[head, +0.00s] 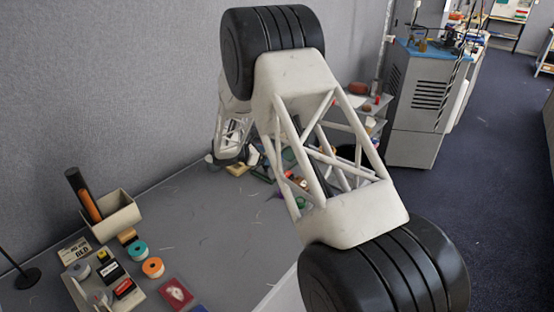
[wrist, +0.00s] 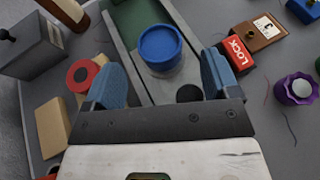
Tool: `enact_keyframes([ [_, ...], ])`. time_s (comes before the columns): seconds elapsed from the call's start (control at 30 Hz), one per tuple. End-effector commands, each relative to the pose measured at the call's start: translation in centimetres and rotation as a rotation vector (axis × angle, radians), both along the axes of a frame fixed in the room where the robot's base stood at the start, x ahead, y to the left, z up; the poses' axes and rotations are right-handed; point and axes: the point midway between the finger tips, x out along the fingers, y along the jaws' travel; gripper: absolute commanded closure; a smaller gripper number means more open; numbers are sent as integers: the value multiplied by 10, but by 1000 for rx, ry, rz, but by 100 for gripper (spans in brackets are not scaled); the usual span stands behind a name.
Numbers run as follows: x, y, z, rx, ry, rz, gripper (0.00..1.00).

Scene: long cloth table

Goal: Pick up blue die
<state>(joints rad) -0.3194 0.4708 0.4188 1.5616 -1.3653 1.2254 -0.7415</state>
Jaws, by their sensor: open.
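A round blue piece (wrist: 160,45) with a raised rim sits on a pale base in a grey tray in the wrist view. It is the clearest blue thing there, but I cannot tell for sure that it is the blue die; no cube shape shows. My gripper (wrist: 161,72) is open, with one blue finger to the left of the piece and one to the right. The piece is ahead of the fingertips, and nothing is held.
A red ring (wrist: 82,75) and a tan block (wrist: 52,126) are left of the gripper. A red lock-marked block (wrist: 238,53), a brown card holder (wrist: 258,32) and a purple knob (wrist: 296,88) are right. Bare grey table (head: 215,215) shows in the head view.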

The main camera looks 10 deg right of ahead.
Motion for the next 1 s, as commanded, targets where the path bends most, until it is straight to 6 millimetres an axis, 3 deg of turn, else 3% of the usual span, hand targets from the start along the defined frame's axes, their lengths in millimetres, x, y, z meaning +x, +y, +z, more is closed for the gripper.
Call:
enact_keyframes([
  [0.3,12,-27,-12,-1,0,-1,18],
  [0.9,13,-29,-13,-1,-1,0,18],
  [1.0,13,-29,-13,-1,-1,0,32],
])
